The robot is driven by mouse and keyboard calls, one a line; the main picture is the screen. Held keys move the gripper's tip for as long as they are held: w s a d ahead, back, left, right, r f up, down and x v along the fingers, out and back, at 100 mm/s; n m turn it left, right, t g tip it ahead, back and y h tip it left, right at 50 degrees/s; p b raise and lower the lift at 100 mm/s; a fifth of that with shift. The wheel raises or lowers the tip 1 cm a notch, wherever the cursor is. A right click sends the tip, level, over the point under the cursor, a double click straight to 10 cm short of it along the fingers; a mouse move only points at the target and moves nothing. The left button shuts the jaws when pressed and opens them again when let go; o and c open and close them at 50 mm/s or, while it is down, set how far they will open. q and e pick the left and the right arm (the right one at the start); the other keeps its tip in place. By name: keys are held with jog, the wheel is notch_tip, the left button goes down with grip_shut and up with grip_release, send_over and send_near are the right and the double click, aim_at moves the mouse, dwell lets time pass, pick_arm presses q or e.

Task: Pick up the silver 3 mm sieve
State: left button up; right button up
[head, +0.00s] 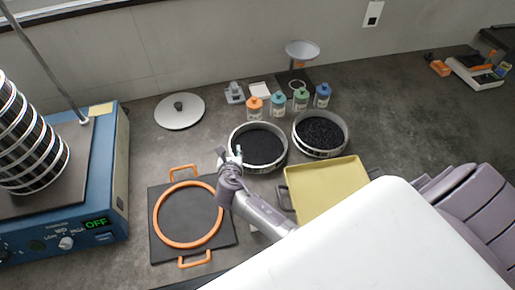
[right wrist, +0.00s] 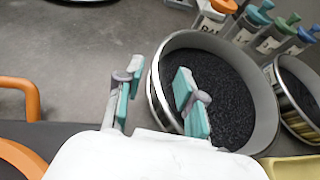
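A silver round sieve (head: 262,168) holding black granules stands on the grey bench in the head view. A second silver sieve (head: 323,154) with coarser black granules stands just right of it. I cannot read a mesh size on either. My right gripper (head: 230,157) is open at the left edge of the first sieve. In the right wrist view, this sieve (right wrist: 264,105) has its left wall between the two teal-padded fingers (right wrist: 157,98). One finger is outside the wall and the other is over the inside. My left gripper is not in view.
A black plate with an orange ring (head: 160,232) lies left of my right gripper. A yellow tray (head: 322,183) is close on the right. Several small bottles (head: 277,104) stand behind the sieves. The blue shaker (head: 118,165) with stacked sieves is far left.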

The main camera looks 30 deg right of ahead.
aim_at(230, 145)
jog(key=shift+x, duration=0.75)
jog(key=x, duration=0.2)
jog(key=shift+w+a, duration=0.1)
jog(key=shift+w, duration=0.25)
jog(key=shift+w+d+f, duration=0.2)
jog(key=shift+w+f, duration=0.15)
jog(key=shift+w, duration=0.1)
jog(key=shift+r, duration=0.1)
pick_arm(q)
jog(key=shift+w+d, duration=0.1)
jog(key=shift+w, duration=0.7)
pick_arm(e)
grip_shut()
